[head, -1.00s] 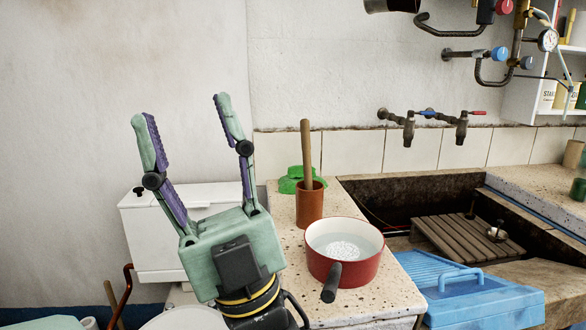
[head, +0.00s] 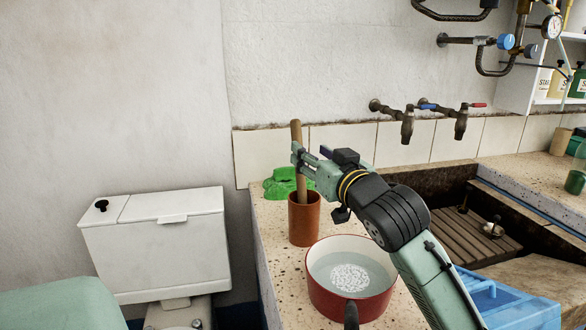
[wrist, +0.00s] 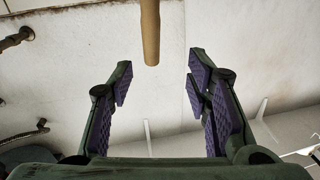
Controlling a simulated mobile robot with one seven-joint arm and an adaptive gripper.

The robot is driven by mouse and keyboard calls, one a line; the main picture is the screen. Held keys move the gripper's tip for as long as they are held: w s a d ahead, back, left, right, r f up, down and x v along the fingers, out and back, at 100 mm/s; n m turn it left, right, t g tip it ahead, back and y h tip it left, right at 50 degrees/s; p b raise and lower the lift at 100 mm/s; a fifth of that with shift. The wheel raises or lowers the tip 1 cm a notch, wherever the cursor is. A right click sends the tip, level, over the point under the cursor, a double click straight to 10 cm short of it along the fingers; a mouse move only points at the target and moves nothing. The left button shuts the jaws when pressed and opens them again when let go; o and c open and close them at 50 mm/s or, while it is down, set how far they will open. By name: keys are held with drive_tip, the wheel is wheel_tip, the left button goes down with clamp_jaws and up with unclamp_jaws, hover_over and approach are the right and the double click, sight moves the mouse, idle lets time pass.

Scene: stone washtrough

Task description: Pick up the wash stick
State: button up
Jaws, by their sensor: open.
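The wash stick (head: 296,131) is a plain wooden rod standing nearly upright in a brown cup (head: 304,220) on the speckled counter. My gripper (head: 311,152) is open at the stick's upper part, coming from the right, with one finger overlapping the stick in the head view. In the wrist view the stick (wrist: 150,32) comes down from the top edge, its end showing between the lines of the spread fingers (wrist: 158,64). No contact shows, and I cannot tell how far the stick lies between the pads. The stick's lower end is hidden in the cup.
A red pan (head: 335,300) of water stands in front of the cup, below my arm. A green object (head: 281,184) lies behind the cup. A white cistern (head: 160,240) is at the left, a blue box (head: 500,300) at the right. Taps (head: 407,125) jut from the wall.

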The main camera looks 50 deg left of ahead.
sight(300, 142)
drive_tip(key=p+x, duration=0.1)
drive_tip(key=x, duration=0.2)
drive_tip(key=p+x, duration=0.1)
drive_tip(key=x, duration=0.3)
drive_tip(key=w+p+x, duration=0.1)
drive_tip(key=x, duration=0.3)
drive_tip(key=shift+d+f, duration=0.15)
drive_tip(key=shift+f, duration=0.25)
drive_tip(key=shift+c, duration=0.5)
clamp_jaws()
